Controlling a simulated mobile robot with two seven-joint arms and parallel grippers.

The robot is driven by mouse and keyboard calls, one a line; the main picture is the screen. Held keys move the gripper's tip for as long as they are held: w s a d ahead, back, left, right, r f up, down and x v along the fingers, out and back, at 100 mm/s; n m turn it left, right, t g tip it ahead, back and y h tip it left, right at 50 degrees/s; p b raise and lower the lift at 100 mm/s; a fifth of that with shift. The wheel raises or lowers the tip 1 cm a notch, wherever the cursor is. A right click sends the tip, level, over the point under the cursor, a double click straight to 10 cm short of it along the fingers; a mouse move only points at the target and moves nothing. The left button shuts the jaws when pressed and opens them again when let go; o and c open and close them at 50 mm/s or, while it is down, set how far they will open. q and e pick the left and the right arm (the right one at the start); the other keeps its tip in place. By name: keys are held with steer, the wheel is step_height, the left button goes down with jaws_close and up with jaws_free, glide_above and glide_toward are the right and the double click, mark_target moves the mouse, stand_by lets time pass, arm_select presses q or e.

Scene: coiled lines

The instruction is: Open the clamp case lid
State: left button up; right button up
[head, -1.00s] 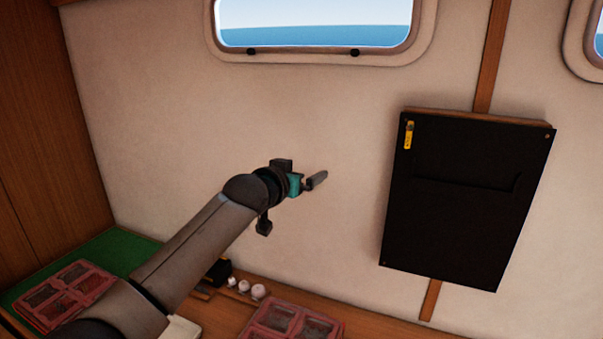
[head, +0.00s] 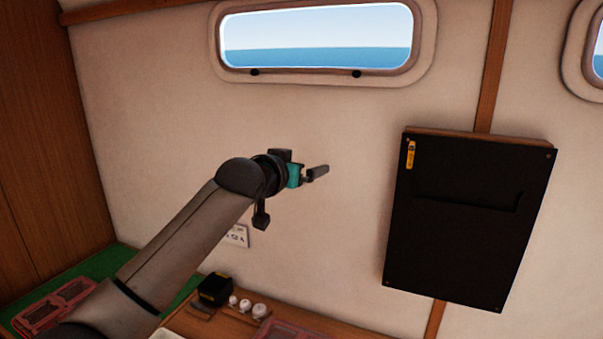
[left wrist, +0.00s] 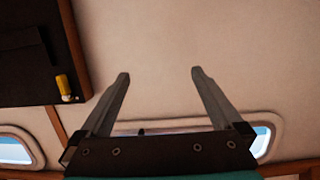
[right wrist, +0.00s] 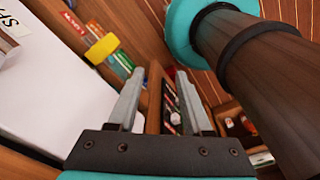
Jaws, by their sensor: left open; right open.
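My left gripper (head: 318,172) is in front of the bare wall below the window in the head view, open and empty. I cannot tell which thing is the clamp case.
A black wall panel (head: 465,215) with a yellow tool hangs at right. A black box (head: 215,288) and small white knobs (head: 246,305) are on the wooden counter.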

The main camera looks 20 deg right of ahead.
stand_by(0.6)
arm_select(q)
steer(key=b+v, duration=0.4)
steer(key=v, duration=1.1)
steer(key=shift+s+a+f, duration=0.1)
